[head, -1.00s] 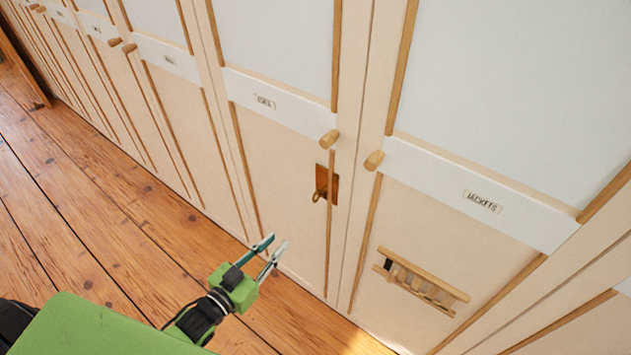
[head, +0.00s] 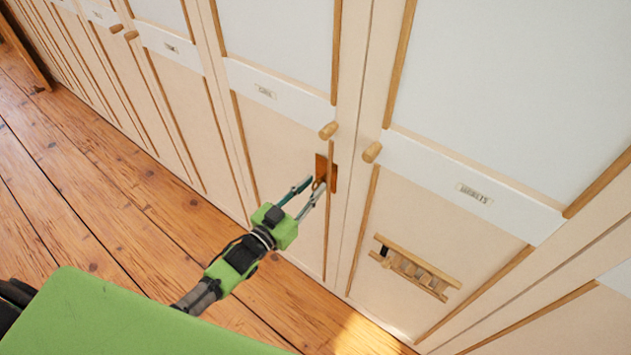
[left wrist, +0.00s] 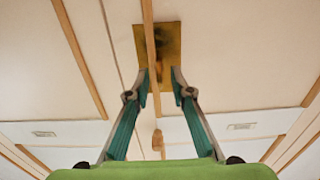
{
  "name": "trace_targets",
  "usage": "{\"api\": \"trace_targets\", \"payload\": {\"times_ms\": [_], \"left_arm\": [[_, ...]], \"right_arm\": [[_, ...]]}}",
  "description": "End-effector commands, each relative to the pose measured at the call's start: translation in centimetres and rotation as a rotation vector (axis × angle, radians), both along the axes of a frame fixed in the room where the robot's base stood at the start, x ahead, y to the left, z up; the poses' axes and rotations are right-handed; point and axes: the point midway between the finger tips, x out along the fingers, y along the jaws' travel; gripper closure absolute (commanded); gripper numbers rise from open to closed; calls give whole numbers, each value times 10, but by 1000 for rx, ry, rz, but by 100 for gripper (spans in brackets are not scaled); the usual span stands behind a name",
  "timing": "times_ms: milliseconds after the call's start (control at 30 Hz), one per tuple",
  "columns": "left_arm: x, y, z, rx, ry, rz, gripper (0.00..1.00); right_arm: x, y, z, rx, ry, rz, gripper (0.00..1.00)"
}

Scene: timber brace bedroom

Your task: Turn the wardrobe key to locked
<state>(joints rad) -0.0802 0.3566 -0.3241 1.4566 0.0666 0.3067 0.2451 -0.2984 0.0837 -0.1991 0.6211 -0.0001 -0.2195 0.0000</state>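The brass lock plate (head: 321,163) is on the pale wardrobe door (head: 285,135), below its wooden knob and beside a vertical timber strip. The key stands at the plate, but it is small and partly hidden by my fingers, so I cannot tell its angle. My left gripper (head: 310,187) is open, with its fingertips just in front of the plate. In the left wrist view the plate (left wrist: 172,38) lies ahead between my open fingers (left wrist: 160,88). A dark, blurred key shape (left wrist: 158,66) shows in the gap, with no clear contact. My right gripper is out of view.
A wooden knob (head: 328,130) sits above the lock, and another knob (head: 372,152) is on the door to the right. A small wooden rack (head: 412,268) is fixed low on that right door. The plank floor (head: 110,220) is clear.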

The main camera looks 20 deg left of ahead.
Motion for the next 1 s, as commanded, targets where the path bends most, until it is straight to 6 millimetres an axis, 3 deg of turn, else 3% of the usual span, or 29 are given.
{"api": "trace_targets", "payload": {"times_ms": [200, 500, 533, 600, 1000], "left_arm": [[16, -6, 0, -1, 0, 0, 78], [18, -7, -1, -1, 1, 0, 78], [18, -7, -1, -1, 1, 0, 81], [18, -7, -1, -1, 1, 0, 99], [18, -7, -1, 21, -7, 0, 100]], "right_arm": [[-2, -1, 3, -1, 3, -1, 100], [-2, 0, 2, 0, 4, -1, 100], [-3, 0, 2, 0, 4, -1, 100], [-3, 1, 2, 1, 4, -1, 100], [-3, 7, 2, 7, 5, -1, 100]]}}
